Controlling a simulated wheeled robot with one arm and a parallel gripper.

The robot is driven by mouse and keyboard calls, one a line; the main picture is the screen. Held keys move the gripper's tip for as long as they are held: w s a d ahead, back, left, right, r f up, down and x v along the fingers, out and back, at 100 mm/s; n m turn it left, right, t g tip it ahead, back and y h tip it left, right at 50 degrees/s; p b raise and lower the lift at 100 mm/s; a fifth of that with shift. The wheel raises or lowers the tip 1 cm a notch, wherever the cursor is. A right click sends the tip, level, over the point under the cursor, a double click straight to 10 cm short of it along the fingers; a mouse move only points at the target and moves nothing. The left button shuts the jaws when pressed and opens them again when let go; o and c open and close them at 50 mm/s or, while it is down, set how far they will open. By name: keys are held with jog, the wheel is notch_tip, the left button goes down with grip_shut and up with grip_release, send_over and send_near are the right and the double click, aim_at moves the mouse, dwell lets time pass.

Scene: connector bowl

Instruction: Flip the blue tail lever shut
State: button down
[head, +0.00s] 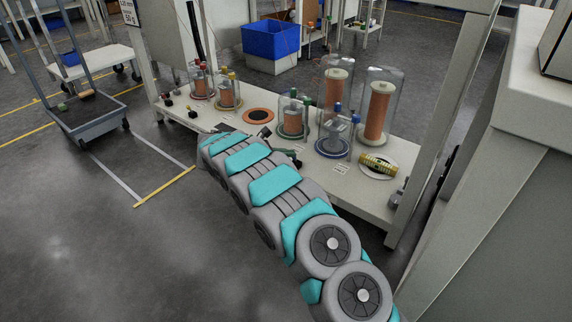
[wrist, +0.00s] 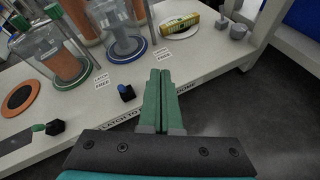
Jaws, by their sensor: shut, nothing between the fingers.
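A small black block with a blue knob or lever end (wrist: 124,89) sits near the table's front edge in the wrist view, left of my fingers. It is too small to tell how far the lever is turned. My gripper (wrist: 160,74) is shut and empty, its two green fingers side by side over the front edge. It is apart from the blue-ended block, just to its right. A clear jar on a blue base (wrist: 123,48) stands behind the block; it also shows in the head view (head: 334,145). In the head view my arm covers part of the front edge.
A green-based jar (wrist: 64,66) and a black block with a green lever (wrist: 52,127) are to the left. Behind lie a white plate (wrist: 181,34) with a yellow-green can (wrist: 179,22). The floor before the table is clear.

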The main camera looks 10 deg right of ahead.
jog(key=w+a+f+n+t+b, duration=0.1)
jog(key=w+a+f+n+t, duration=0.2)
jog(key=a+f, duration=0.6)
notch_tip(320, 180, down, 3)
jog(key=shift+w+a+r+n+y+b, duration=0.15)
jog(key=shift+w+a+n+y+b, duration=0.2)
jog(key=shift+w+n, duration=0.35)
jog(key=b, duration=0.2)
send_near(294, 159)
jog(key=w+d+f, duration=0.3)
jog(key=w, duration=0.1)
jog(key=shift+d+r, duration=0.1)
jog(key=shift+d, duration=0.35)
jog(key=shift+w+d+r+g+y+p, duration=0.15)
jog(key=shift+r+g+y+p, duration=0.15)
jog(key=shift+p, duration=0.5)
